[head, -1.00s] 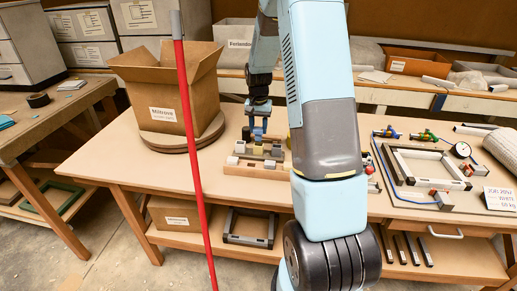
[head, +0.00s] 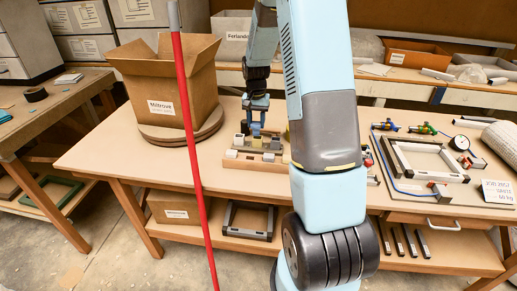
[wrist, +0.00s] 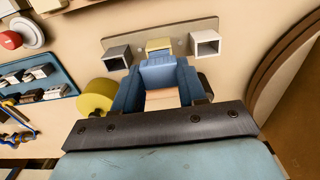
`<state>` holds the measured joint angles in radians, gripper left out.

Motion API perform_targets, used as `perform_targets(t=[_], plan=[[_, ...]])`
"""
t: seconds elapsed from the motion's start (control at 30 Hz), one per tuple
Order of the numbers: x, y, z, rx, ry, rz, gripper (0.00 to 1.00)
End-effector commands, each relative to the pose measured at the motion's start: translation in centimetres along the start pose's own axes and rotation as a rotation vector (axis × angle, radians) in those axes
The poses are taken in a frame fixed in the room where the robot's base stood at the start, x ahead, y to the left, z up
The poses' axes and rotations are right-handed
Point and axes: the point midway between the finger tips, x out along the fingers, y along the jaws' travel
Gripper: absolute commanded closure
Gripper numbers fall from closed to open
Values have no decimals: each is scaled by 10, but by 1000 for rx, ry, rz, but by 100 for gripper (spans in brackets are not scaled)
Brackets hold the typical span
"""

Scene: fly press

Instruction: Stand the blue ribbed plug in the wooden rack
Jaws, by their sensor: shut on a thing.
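The blue ribbed plug (wrist: 160,73) is between the two dark blue fingers of my gripper (wrist: 159,66) in the wrist view. My gripper (head: 256,130) is shut on it, above the group of small blocks on the bench in the head view. The wooden rack (head: 262,164) seems to be the pale strip at the front of that group. In the wrist view, a grey strip carries two square, hollow-looking grey pieces (wrist: 118,57) (wrist: 205,43) with a yellow block (wrist: 158,45) between them. The plug's lower end is hidden, so I cannot tell whether it touches anything.
A cardboard box (head: 161,104) on a round board stands left of the rack. A red pole (head: 190,130) crosses the head view in front. A yellow round piece (wrist: 96,97) and a blue tray (wrist: 38,77) lie left in the wrist view. A metal frame (head: 425,160) lies right.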

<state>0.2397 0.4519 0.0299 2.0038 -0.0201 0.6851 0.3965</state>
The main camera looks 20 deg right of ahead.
Motion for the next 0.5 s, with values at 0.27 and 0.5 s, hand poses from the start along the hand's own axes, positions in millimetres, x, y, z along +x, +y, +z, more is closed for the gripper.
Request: perform_targets(t=[0.27,0.5], plan=[[-2,-8,71,-2,-1,0,100],[0,-8,99,0,-1,0,100]])
